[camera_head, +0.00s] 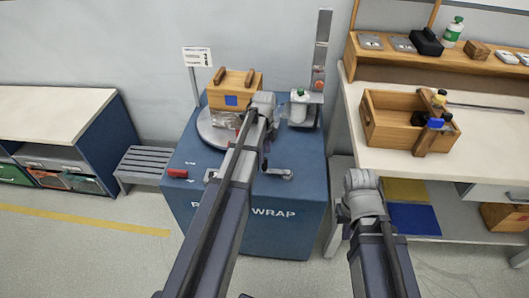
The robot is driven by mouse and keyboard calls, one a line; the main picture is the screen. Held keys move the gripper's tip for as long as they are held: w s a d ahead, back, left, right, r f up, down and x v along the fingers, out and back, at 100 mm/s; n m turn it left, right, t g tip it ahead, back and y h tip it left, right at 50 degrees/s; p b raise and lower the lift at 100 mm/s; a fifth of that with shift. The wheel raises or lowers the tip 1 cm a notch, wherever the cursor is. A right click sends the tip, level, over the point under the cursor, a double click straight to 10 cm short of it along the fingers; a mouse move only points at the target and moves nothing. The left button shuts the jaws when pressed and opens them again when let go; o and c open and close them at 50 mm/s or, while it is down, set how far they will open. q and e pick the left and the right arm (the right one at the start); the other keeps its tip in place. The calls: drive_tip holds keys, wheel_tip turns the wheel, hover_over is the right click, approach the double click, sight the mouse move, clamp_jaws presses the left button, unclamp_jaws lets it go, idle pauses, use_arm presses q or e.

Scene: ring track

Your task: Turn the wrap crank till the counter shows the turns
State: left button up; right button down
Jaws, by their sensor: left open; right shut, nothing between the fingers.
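The blue wrap machine (285,241) stands in the middle, with a round grey turntable (206,133) on top. A wooden crate (245,79) with a blue square sits on the turntable, with clear film around its lower part. A red handle (177,173) lies at the machine's left front edge. A grey metal lever (281,174) shows at the front right of the top; my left arm hides the area between them. My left gripper (264,164) is open, pointing down close to the lever; I cannot tell if they touch. My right gripper (343,214) is shut and empty, right of the machine, mostly hidden by its wrist.
A post (321,55) and a white film roll (299,106) stand at the machine's back right. A sign (197,57) stands behind it; its text is unreadable. The right bench (485,150) holds a wooden tray (385,142). A grey slatted bench (143,165) stands left.

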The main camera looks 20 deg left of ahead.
use_arm(q)
wheel_tip(320, 180, up, 4)
drive_tip(key=p, duration=0.2)
drive_tip(key=shift+f+p, duration=0.15)
drive_tip(key=shift+p, duration=0.15)
use_arm(e)
wheel_tip(320, 180, up, 4)
drive_tip(key=shift+f, duration=0.2)
use_arm(q)
drive_tip(key=shift+f, duration=0.1)
drive_tip(key=shift+d, duration=0.1)
drive_tip(key=s+d+r+n+p, duration=0.4)
drive_tip(key=s+d+n, duration=0.3)
drive_tip(key=s+d, duration=0.3)
drive_tip(key=s+d+r+n+y+p, duration=0.1)
drive_tip(key=s+d+r+n+p, duration=0.4)
drive_tip(key=s+d, duration=0.5)
drive_tip(key=d+n, duration=0.1)
drive_tip(key=n, duration=0.1)
drive_tip(key=shift+s+d+r+n, duration=0.25)
drive_tip(key=shift+s+n, duration=0.05)
drive_tip(key=shift+n, duration=0.1)
use_arm(e)
wheel_tip(320, 180, up, 9)
drive_tip(key=shift+r, duration=0.15)
